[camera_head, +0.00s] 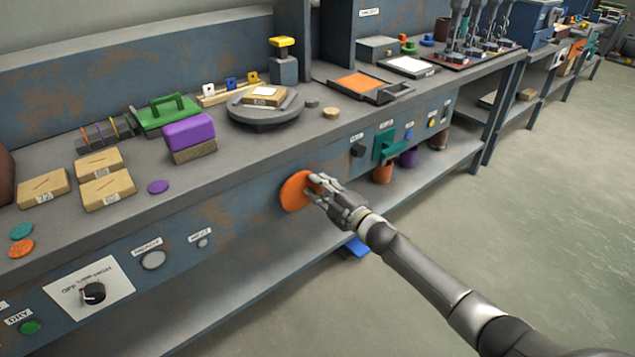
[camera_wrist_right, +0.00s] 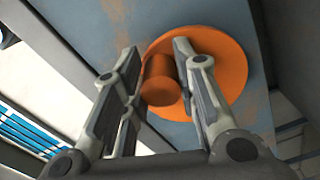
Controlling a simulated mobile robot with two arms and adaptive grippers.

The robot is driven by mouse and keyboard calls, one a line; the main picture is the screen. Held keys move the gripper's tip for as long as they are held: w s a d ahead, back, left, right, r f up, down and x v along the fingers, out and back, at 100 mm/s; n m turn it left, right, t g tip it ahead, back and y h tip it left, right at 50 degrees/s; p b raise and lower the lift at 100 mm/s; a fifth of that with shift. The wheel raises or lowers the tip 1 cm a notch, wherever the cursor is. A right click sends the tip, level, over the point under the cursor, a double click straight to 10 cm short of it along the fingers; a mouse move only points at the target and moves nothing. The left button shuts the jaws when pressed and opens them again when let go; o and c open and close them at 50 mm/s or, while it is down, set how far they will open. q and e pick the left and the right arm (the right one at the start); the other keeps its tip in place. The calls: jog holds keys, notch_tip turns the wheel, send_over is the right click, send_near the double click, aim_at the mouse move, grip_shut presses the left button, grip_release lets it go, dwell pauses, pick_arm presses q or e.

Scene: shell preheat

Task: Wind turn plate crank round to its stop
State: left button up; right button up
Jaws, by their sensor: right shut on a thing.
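The turn plate crank is an orange disc (camera_head: 295,191) on the front panel of the bench, below the round grey turn plate (camera_head: 262,117). In the right wrist view the disc (camera_wrist_right: 222,62) has an orange knob (camera_wrist_right: 160,80) standing out from it. My right gripper (camera_head: 318,190) is at the crank, and in the right wrist view its fingers (camera_wrist_right: 156,75) are on either side of the knob, shut on it. On the turn plate lies a tan labelled block (camera_head: 265,96). My left gripper is not in view.
The front panel also carries a black dial (camera_head: 93,293), a grey button (camera_head: 153,260) and a teal bracket (camera_head: 387,146). Tan blocks (camera_head: 107,188), a purple block (camera_head: 188,131) and a green-handled item (camera_head: 168,113) stand on the bench. The floor (camera_head: 500,240) in front is clear.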

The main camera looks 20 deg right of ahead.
jog(key=m, duration=0.1)
jog(key=f+m, duration=0.1)
jog(key=shift+d+m+p, duration=0.2)
jog(key=shift+m+p, duration=0.1)
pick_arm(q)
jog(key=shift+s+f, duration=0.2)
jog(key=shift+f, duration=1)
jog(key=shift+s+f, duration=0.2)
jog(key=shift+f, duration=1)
pick_arm(e)
jog(key=shift+f+m, duration=0.55)
jog(key=shift+m, duration=0.55)
jog(key=o, duration=1)
jog(key=v, duration=1.2)
jog(key=shift+r, duration=0.1)
